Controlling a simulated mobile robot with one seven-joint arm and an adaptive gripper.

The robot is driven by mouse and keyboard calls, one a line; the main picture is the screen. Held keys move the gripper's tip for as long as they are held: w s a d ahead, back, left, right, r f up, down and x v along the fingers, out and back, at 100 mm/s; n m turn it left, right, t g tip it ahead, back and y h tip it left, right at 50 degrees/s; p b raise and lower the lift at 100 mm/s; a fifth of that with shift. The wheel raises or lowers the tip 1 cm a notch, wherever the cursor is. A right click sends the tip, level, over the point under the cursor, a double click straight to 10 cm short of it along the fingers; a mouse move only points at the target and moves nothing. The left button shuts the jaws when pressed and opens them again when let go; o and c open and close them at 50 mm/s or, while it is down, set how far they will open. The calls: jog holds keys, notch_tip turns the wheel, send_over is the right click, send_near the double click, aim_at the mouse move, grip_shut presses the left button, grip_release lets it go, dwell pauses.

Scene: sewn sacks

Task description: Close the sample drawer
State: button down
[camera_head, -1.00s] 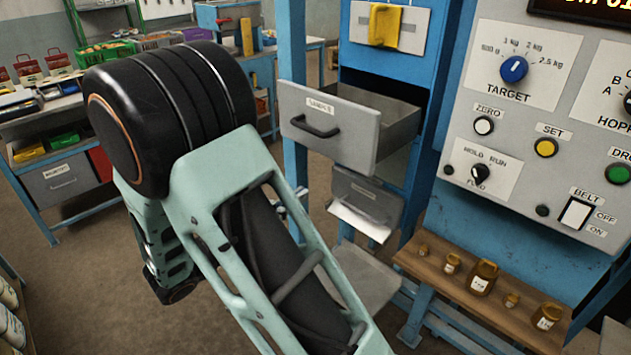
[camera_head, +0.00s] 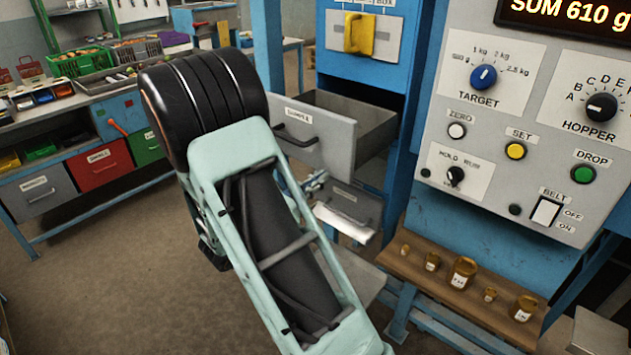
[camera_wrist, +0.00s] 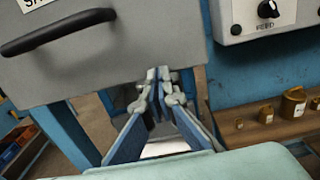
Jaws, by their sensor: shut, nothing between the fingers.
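The sample drawer (camera_head: 324,142) is a grey drawer pulled out of the blue cabinet, with a label and a black handle on its front. In the wrist view its front panel (camera_wrist: 105,58) fills the upper left, with the handle (camera_wrist: 58,30) at the far left. My gripper (camera_wrist: 160,84) is shut and empty, with its fingertips at the panel's lower edge, right of the handle; I cannot tell if they touch it. In the head view the gripper (camera_head: 315,182) shows just below the drawer front, partly hidden by my arm.
A lower metal tray or chute (camera_head: 345,215) sits under the drawer. The control panel (camera_head: 520,130) with knobs and buttons stands to the right. A wooden shelf (camera_head: 440,283) with several brown jars is below it. A bench (camera_head: 100,150) with bins stands at the left.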

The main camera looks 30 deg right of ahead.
jog(key=b+x, duration=0.5)
jog(key=x, duration=1.8)
jog(key=shift+a, duration=0.1)
